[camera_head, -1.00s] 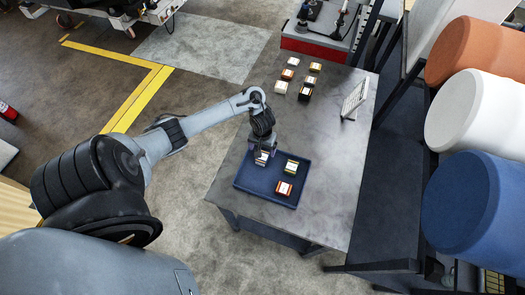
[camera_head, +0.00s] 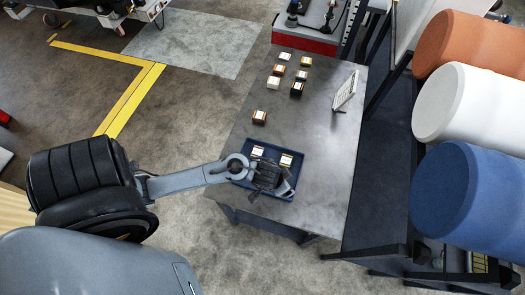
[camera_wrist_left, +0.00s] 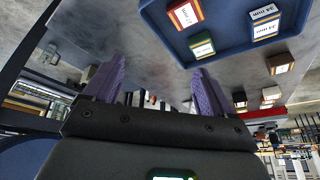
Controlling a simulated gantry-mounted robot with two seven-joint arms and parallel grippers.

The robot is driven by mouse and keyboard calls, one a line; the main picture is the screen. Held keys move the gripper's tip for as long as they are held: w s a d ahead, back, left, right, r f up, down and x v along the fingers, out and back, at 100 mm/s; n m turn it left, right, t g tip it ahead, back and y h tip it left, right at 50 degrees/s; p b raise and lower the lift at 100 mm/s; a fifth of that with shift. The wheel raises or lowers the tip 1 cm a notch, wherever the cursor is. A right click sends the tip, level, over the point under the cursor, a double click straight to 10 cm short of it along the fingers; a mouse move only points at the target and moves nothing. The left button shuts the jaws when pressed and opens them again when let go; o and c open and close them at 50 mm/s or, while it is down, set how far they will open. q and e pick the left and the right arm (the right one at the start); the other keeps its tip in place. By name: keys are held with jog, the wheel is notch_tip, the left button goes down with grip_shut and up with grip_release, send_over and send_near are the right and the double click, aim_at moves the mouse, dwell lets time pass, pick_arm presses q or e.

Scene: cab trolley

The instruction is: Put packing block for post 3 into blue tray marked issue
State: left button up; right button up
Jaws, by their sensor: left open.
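The blue tray (camera_head: 242,182) lies on the near end of the grey table, partly covered by my left arm. In the head view two labelled blocks (camera_head: 258,151) (camera_head: 286,159) show inside it. The left wrist view shows three in the tray (camera_wrist_left: 232,45): a red one (camera_wrist_left: 185,14), a green one (camera_wrist_left: 202,45) and a white-topped one (camera_wrist_left: 265,22). My left gripper (camera_head: 270,181) is above the tray's near part; its purple fingers (camera_wrist_left: 157,90) are apart and empty. An orange-brown block (camera_head: 259,117) sits on the table just beyond the tray. I cannot read which block is post 3.
Several more blocks (camera_head: 297,89) stand in two rows farther back on the table. A white sign (camera_head: 345,91) stands at the right edge. A red-sided unit (camera_head: 304,41) is at the far end. Large rolls (camera_head: 466,196) are at the right.

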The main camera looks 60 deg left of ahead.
pick_arm(q)
jog(key=s+d+r+m+g, duration=0.1)
jog(key=s+d+r, duration=0.1)
jog(key=s+r, duration=0.7)
jog(key=shift+s+m+h, duration=0.2)
jog(key=shift+m+h, duration=0.1)
notch_tip(320, 180, up, 7)
jog(key=p, duration=0.6)
jog(key=shift+f+p, duration=0.15)
jog(key=shift+p, duration=0.15)
